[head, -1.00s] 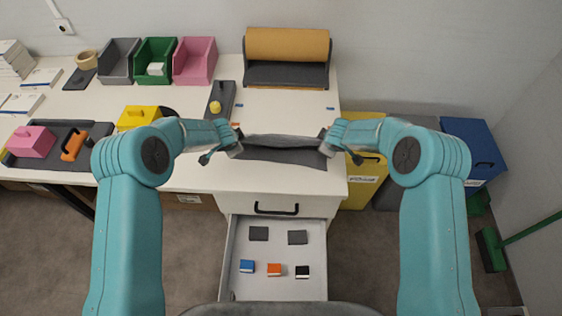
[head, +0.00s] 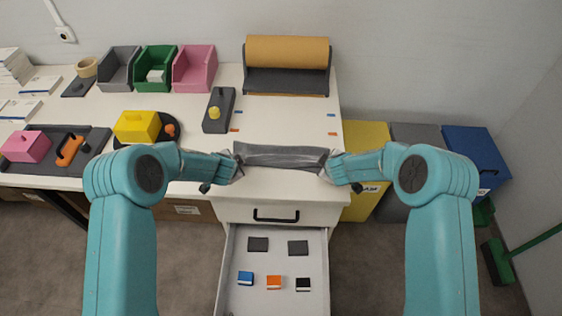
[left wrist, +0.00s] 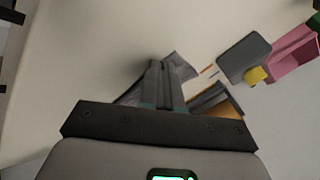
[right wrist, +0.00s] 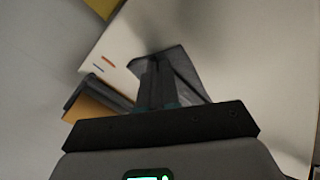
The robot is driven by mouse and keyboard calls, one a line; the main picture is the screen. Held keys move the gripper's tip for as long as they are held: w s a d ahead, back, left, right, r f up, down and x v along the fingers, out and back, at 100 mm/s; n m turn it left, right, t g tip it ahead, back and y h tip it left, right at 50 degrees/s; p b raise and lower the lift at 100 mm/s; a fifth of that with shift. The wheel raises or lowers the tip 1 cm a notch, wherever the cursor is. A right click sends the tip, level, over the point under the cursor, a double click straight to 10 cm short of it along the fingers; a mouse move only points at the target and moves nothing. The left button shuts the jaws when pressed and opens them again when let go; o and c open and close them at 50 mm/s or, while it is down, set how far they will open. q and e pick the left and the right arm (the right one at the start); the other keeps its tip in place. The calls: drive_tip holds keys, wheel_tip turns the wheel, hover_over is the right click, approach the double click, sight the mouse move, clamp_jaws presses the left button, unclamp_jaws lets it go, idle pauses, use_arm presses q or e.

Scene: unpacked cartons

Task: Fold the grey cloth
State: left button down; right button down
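The grey cloth (head: 281,157) lies as a narrow strip across the white table near its front edge, above the open drawer. A crease runs along its length. My left gripper (head: 237,168) is at its left end and my right gripper (head: 325,168) at its right end. In the left wrist view the fingers (left wrist: 160,75) are close together with cloth (left wrist: 183,66) showing around them. In the right wrist view the fingers (right wrist: 155,72) are also close together at the cloth (right wrist: 180,66). Both look shut on the cloth. The exact grip is hidden.
A brown paper roll (head: 287,50) on a dark holder stands behind the cloth. A dark block with a yellow knob (head: 218,110) is to the left. An open drawer (head: 230,275) with small blocks is below. The table between cloth and roll is mostly clear.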

use_arm(q)
drive_tip(key=c, duration=1)
unclamp_jaws()
drive_tip(key=shift+s+a+r, duration=0.1)
drive_tip(key=shift+r, duration=0.05)
use_arm(e)
drive_tip(key=c, duration=1)
unclamp_jaws()
drive_tip(key=shift+s+d, duration=0.1)
drive_tip(key=shift+d, duration=0.1)
drive_tip(key=shift+a, duration=0.15)
use_arm(q)
drive_tip(key=shift+s, duration=0.1)
use_arm(e)
drive_tip(key=shift+s+f, duration=0.1)
